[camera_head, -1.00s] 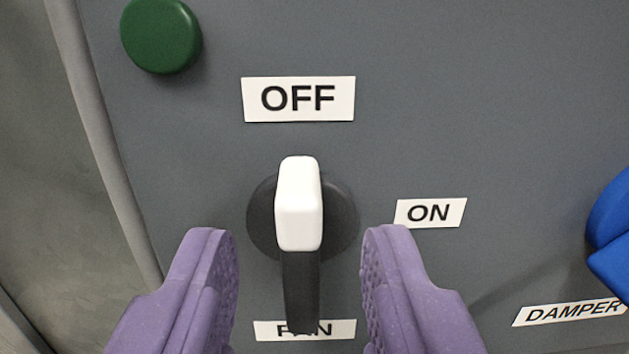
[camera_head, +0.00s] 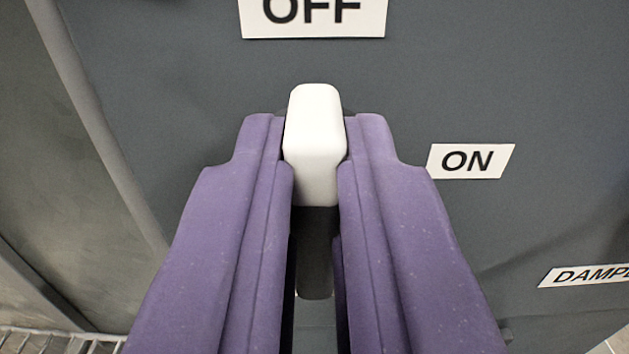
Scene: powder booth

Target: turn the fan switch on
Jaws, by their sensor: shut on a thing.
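The fan switch (camera_head: 316,135) is a rotary handle with a white pointer end and a dark lower part on a grey panel. Its white end points up toward the OFF label (camera_head: 313,14). The ON label (camera_head: 470,161) is to the right of the switch. My gripper (camera_head: 315,150) has its two purple fingers shut on the handle, one on each side. The fingers hide the switch's round base and most of its dark lower part. The FAN label is not visible.
The DAMPER label (camera_head: 588,275) is cut off at the right edge. The grey panel (camera_head: 500,70) is clear around the ON label. A panel edge runs down the left, with a wire rack (camera_head: 60,341) at the lower left.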

